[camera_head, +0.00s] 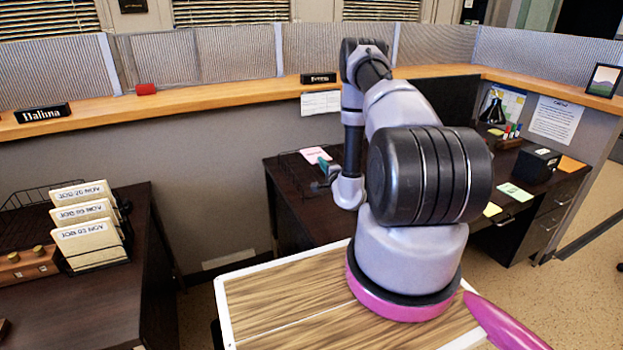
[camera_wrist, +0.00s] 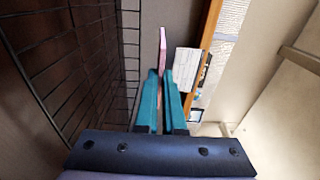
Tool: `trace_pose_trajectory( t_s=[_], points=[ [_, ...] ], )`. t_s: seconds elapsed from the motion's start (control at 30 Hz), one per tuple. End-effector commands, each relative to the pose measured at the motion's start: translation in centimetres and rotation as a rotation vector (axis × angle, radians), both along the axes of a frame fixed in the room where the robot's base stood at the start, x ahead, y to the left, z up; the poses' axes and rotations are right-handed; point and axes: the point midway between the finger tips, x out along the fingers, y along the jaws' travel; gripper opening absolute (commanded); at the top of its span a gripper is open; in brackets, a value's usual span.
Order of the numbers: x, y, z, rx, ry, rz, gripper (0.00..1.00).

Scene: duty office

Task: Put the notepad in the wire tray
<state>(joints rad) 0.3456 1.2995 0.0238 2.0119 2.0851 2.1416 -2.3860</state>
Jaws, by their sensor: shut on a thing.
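The notepad, a thin pink pad (camera_wrist: 162,48), stands on edge between the two teal fingertips in the wrist view. It also shows as a small pink sheet in the head view (camera_head: 314,154), by the fingers. My gripper (camera_wrist: 161,78) is shut on it; in the head view the gripper (camera_head: 324,166) is over the dark desk, partly hidden by my arm. The wire tray (camera_wrist: 75,55), a black mesh, fills the left of the wrist view, close beside the fingers. In the head view its thin dark wires (camera_head: 286,161) are left of the gripper.
The dark desk (camera_head: 285,190) stands against a partition with a wooden ledge (camera_head: 230,88). A black box (camera_head: 537,163) and paper notes are on its right part. Another desk at left bears a file rack with cards (camera_head: 88,244). A white sheet (camera_head: 320,103) hangs on the partition.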

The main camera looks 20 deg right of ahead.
Motion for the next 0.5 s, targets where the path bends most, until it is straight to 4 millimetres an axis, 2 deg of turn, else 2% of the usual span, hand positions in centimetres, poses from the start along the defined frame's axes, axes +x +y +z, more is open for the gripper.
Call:
trace_pose_trajectory(
  t_s=[0.03, 0.1, 0.37, 0.5],
  points=[
    [-0.1, 0.0, -1.2, 0.001, 0.003, -0.001, 0.0],
    [-0.1, 0.0, -2.4, 0.001, 0.002, 0.0, 0.0],
    [0.0, 0.0, -4.6, 0.0, 0.0, 0.0, 0.0],
    [-0.1, 0.0, -6.8, 0.0, 0.002, 0.0, 0.0]
  ],
)
